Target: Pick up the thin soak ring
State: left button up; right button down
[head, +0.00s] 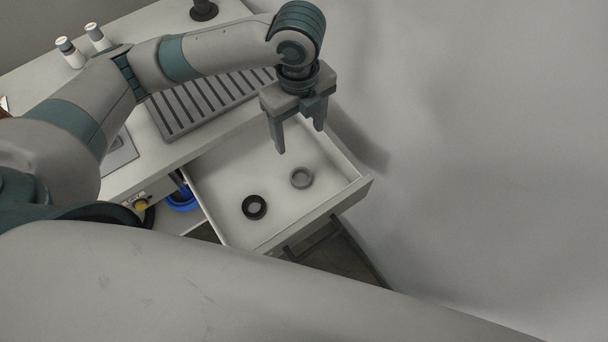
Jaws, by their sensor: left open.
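Two rings lie flat and apart in an open white drawer (233,178). One is a grey ring (301,178) on the right, with a pale centre. The other is a black ring (254,207), nearer and to the left. I cannot tell from this view which of them is the thin soak ring. My left gripper (300,140) points down over the far part of the drawer, its two fingers apart with nothing between them. It appears above the grey ring and touches neither ring. My right gripper is not in view.
A slotted grey rack (207,104) lies on the white counter beside the drawer. A blue round object (182,200) sits left of the drawer. Open floor lies to the right.

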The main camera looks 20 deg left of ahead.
pick_arm(q)
jog(key=shift+f, duration=0.1)
jog(key=p, duration=0.2)
send_over(301, 180)
jog(key=f, duration=1.2)
jog(key=shift+w+a, duration=0.2)
jog(key=shift+w, duration=0.15)
jog(key=shift+f, duration=0.1)
jog(key=shift+s+f, duration=0.1)
jog(key=shift+f, duration=0.2)
jog(key=f+p, duration=0.1)
jog(key=f, duration=0.2)
jog(key=shift+s+d+p, duration=0.15)
jog(key=shift+s+p, duration=0.15)
jog(key=shift+p, duration=0.05)
jog(key=shift+f, duration=0.7)
jog(key=shift+c, duration=0.3)
jog(key=c, duration=1.1)
